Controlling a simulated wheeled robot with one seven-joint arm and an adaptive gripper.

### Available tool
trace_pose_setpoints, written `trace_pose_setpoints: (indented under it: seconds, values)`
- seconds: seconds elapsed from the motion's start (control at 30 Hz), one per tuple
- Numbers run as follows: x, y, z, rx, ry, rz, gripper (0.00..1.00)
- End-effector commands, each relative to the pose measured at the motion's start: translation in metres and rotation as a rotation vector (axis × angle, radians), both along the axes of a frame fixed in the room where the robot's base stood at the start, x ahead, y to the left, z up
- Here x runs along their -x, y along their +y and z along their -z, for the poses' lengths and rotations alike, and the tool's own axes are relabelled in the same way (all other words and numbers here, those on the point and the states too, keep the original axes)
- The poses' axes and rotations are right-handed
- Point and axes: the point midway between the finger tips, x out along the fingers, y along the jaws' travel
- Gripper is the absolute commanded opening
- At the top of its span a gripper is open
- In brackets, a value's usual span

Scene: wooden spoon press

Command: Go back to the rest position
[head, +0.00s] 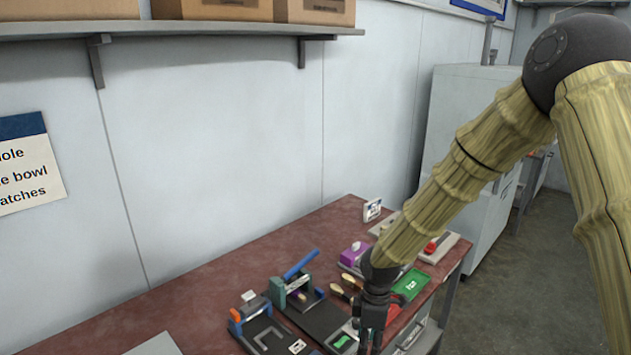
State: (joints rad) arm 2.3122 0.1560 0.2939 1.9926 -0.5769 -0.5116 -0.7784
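My gripper (370,338) hangs fingers-down over the front part of the red-brown table (215,285). Its fingers are dark and small, and I cannot tell whether they are apart or closed. A press with a blue lever (300,264) stands to its left. Small wooden spoon-like pieces (341,293) lie just behind the gripper, partly hidden by my arm. A green tray (411,284) is to the right of the gripper.
A purple block (354,254) and a box with a red button (436,248) stand farther back. The table's back left is clear. A wall shelf (200,29) holds cardboard boxes; a grey cabinet (461,120) stands behind.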

Motion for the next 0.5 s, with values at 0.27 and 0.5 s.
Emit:
trace_pose_setpoints:
  seconds: [0.27,0.5]
  values:
    - [0.037,0.006,0.058,-0.047,0.038,0.152,0.49]
    - [0.095,0.004,0.129,-0.089,0.082,0.406,0.49]
